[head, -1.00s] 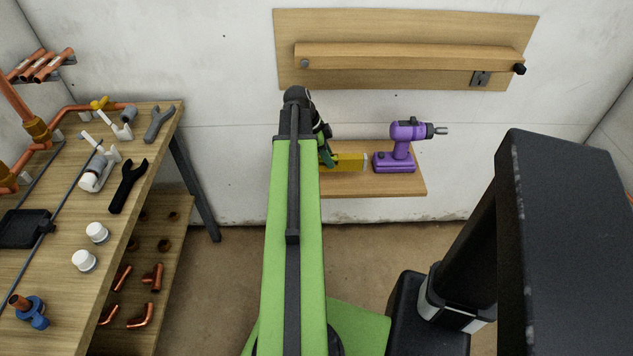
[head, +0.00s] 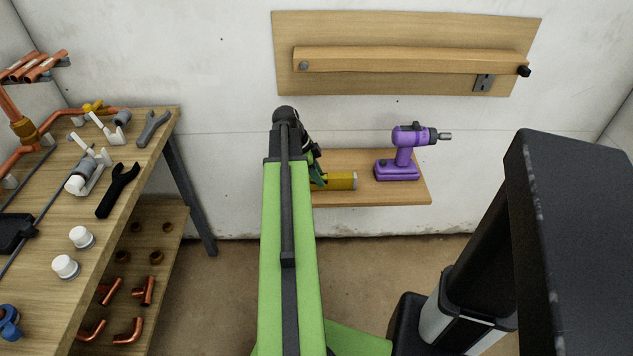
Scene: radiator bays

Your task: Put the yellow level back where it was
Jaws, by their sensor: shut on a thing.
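The yellow level (head: 341,181) shows as a short yellow piece with a pale right end, in front of the small wooden wall shelf (head: 395,194) in the head view. My gripper (head: 318,179) is shut on the level, at the right side of my arm's far end. My green and black arm hides the level's left part and most of the gripper. I cannot tell whether the level touches the shelf or is held just above it.
A purple drill (head: 398,160) stands on the shelf, right of the level with a gap. Above is a wall board (head: 400,88) with a wooden bar (head: 410,59). A workbench (head: 100,235) with wrenches, fittings and pipes stands at left.

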